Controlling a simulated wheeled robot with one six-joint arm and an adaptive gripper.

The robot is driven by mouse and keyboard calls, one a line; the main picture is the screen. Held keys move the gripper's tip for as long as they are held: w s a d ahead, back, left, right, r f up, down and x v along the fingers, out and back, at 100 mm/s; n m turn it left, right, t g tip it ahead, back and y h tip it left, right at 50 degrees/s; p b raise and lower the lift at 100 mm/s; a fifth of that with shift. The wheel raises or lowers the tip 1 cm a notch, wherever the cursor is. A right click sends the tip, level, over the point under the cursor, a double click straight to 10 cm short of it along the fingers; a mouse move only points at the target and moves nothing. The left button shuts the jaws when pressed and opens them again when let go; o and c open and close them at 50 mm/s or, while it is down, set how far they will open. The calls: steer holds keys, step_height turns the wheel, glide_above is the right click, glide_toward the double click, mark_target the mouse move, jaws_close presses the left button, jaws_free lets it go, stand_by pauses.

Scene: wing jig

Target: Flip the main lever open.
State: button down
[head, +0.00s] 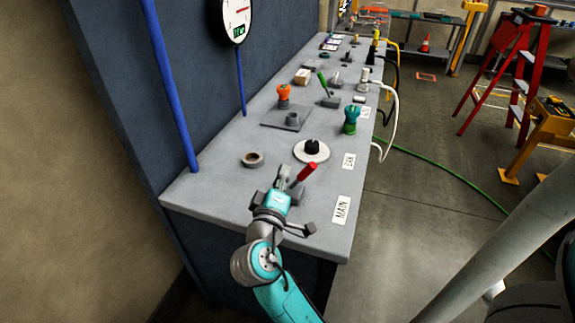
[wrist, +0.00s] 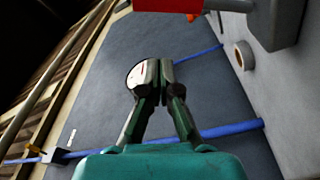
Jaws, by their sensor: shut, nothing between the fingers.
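The main lever has a red handle (head: 307,172) on a grey base (head: 298,194), next to the MAIN label (head: 341,210) at the near end of the bench. The handle tilts up toward the right in the head view. My gripper (head: 283,172) is just left of the handle, with its fingers together and empty. In the wrist view, my gripper (wrist: 152,72) is shut in the middle. The red handle (wrist: 168,5) is cut off at the top edge, apart from the fingertips. Part of the grey base (wrist: 272,22) shows at top right. My wrist hides some of the base in the head view.
A brown ring (head: 252,159) and a white disc with a black knob (head: 311,151) lie beyond the lever. A blue pipe (head: 172,90) and a gauge (head: 237,20) are on the wall at left. Several more fittings stand farther along the grey bench (head: 215,185).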

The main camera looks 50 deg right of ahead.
steer(key=shift+v, duration=2.35)
steer(key=shift+a, duration=0.1)
